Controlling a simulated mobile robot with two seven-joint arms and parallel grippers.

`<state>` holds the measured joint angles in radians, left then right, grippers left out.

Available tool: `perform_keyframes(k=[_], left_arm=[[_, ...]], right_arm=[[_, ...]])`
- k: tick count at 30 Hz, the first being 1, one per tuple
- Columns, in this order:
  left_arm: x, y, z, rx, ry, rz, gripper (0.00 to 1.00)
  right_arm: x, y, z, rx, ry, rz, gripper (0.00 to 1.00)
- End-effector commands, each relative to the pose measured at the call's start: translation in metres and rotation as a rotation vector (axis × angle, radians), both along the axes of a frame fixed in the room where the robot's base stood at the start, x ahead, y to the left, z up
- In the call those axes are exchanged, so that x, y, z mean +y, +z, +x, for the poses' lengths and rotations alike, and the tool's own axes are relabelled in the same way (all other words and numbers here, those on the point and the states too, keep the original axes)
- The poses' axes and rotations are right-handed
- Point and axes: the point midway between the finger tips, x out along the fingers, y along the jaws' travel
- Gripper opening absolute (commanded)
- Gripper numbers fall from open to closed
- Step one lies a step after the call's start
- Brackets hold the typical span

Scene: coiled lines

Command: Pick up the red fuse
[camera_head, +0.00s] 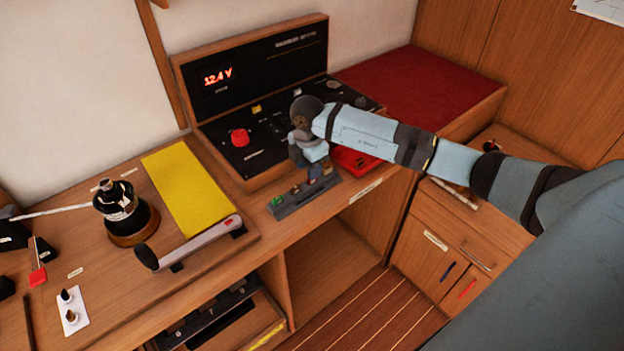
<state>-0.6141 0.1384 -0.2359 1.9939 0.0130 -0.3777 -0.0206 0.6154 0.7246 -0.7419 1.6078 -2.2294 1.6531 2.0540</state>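My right arm reaches in from the right, and my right gripper (318,177) points down over a grey fuse rack (290,207) at the counter's front edge. A green fuse (277,200) stands at the rack's left end. Small pieces beside the fingers are too small to make out. I cannot pick out the red fuse for certain; the gripper covers part of the rack. Whether the fingers are open or shut on something is unclear. My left gripper is not in view.
Behind the rack stands a black panel (265,150) with a red knob (239,138) and a lit 12.4 V display. A red case (355,162) lies right of the gripper. A winch (125,212), its handle (200,242) and a yellow sheet (187,185) are to the left.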

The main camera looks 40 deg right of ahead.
Motion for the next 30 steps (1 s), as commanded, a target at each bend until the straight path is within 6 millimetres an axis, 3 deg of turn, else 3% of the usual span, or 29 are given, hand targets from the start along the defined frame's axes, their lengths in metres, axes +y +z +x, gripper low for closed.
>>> perform_keyframes(k=[7,16,21,30], left_arm=[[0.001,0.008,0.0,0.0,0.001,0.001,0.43],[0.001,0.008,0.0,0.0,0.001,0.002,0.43],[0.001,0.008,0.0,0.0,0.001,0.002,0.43],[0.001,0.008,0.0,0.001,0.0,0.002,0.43]], right_arm=[[0.001,-0.036,0.0,0.003,0.0,0.001,0.39],[0.001,-0.042,0.001,0.0,0.001,0.001,0.39],[0.001,-0.042,0.001,0.001,0.001,0.001,0.03],[0.001,-0.042,0.001,0.001,0.001,0.001,0.0]])
